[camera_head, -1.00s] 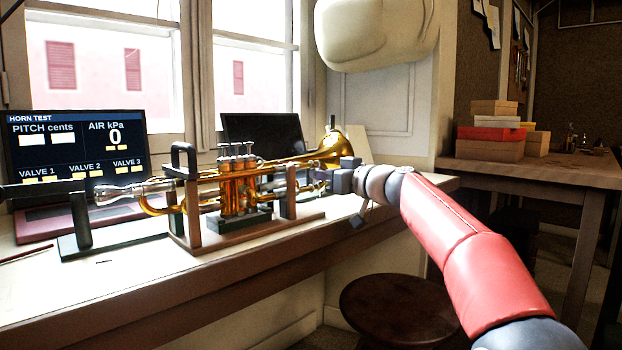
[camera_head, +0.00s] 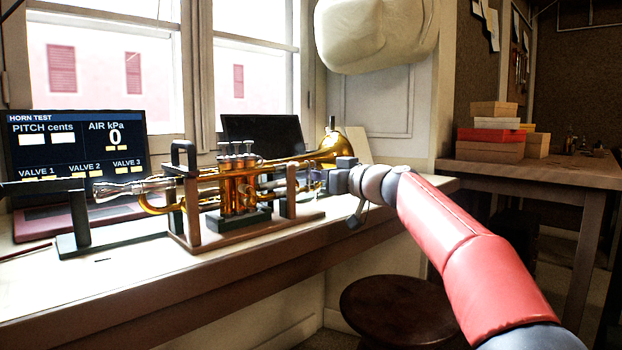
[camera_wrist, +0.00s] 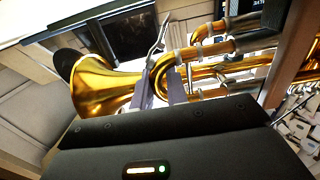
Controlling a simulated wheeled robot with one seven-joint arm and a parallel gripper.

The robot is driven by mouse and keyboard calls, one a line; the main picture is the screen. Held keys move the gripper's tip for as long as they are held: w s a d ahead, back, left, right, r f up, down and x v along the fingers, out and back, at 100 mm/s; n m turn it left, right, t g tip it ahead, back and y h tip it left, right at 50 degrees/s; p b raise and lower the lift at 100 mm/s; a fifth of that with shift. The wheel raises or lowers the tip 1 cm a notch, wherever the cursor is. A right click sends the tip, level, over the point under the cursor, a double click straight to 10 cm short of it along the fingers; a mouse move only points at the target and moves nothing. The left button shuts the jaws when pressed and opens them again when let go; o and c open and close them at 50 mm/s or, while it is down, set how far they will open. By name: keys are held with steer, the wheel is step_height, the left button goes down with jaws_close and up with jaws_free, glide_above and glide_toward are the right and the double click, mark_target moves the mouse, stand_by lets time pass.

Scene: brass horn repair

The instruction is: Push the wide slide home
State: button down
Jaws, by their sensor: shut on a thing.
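A brass trumpet (camera_head: 241,192) lies level in a wooden cradle (camera_head: 192,215) on the bench, bell to the right. My gripper (camera_head: 318,182) is at its right end, below the bell. In the wrist view my gripper's grey fingers (camera_wrist: 162,82) are shut on the curved brass bow of a slide (camera_wrist: 170,72). The bow joins tubes that run right toward the valves. The bell (camera_wrist: 100,88) is left of the fingers. In the head view my gripper largely hides the bow. How far the slide stands out I cannot tell.
A screen (camera_head: 76,150) reading HORN TEST, AIR kPa 0 stands behind the trumpet at left. A dark panel (camera_head: 262,137) stands behind it near the window. A round stool (camera_head: 398,310) is below the bench. Boxes (camera_head: 490,140) sit on the right-hand table.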

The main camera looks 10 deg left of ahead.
steer(key=shift+s+a+b, duration=1)
steer(key=shift+s+b, duration=0.2)
stand_by(1.8)
steer(key=c, duration=1.3)
jaws_free()
steer(key=b+v, duration=0.3)
steer(key=v, duration=0.5)
steer(key=s+d+f+m+g+h, duration=0.25)
steer(key=s+d+f+h, duration=0.35)
steer(key=s+f, duration=0.65)
steer(key=s+d+f+m+g+h, duration=0.1)
steer(key=s+d+f+m+h, duration=0.25)
steer(key=s+d+f, duration=0.65)
steer(key=s+d+f+m+g+h, duration=0.2)
steer(key=s+d+f+m+h, duration=0.25)
steer(key=s+f, duration=1.05)
steer(key=r+p, duration=0.4)
steer(key=w+r+p, duration=0.1)
steer(key=r+p, duration=0.3)
steer(key=a+r+p, duration=0.1)
steer(key=r+p, duration=0.3)
steer(key=shift+w+r+p, duration=0.2)
steer(key=shift+w+p, duration=0.1)
steer(key=shift+w, duration=0.1)
